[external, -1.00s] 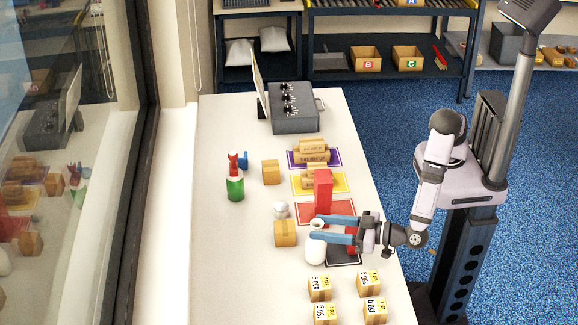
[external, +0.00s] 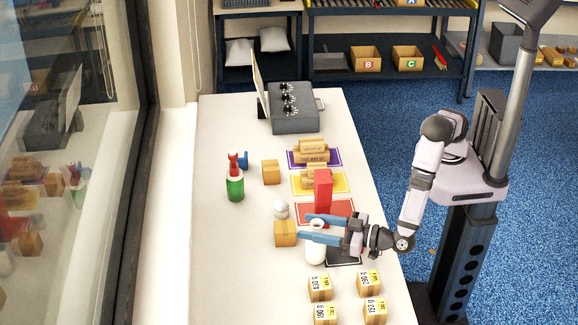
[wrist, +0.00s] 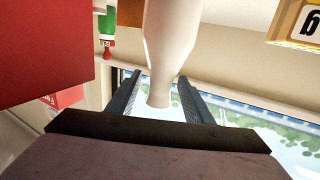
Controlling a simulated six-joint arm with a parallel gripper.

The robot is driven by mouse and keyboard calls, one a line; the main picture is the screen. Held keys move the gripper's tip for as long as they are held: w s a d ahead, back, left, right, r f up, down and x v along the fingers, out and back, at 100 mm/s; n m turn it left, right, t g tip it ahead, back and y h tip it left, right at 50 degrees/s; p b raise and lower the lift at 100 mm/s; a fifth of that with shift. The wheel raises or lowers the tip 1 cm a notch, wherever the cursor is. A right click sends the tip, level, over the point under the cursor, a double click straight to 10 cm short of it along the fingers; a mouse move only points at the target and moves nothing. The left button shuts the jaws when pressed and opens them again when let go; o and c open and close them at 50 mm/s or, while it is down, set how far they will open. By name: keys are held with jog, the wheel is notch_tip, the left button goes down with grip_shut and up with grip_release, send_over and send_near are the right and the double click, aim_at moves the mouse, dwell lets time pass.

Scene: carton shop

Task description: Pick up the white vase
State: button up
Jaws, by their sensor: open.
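The white vase (external: 316,252) stands upright on the table, near its front edge in the external view. My gripper (external: 306,227) is open and level, with its blue fingers on either side of the vase's neck. In the wrist view the vase (wrist: 172,45) shows between the two dark fingers of my gripper (wrist: 160,92), with its narrow end between them. I cannot tell whether either finger touches it.
A tall red block (external: 323,190) stands on a red mat just behind my gripper. A cardboard box (external: 285,233) is left of the vase. Several numbered boxes (external: 320,288) stand in front.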

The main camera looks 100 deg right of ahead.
jog(key=shift+p+x, duration=0.3)
jog(key=shift+x, duration=1.1)
grip_shut()
jog(key=shift+r, duration=0.2)
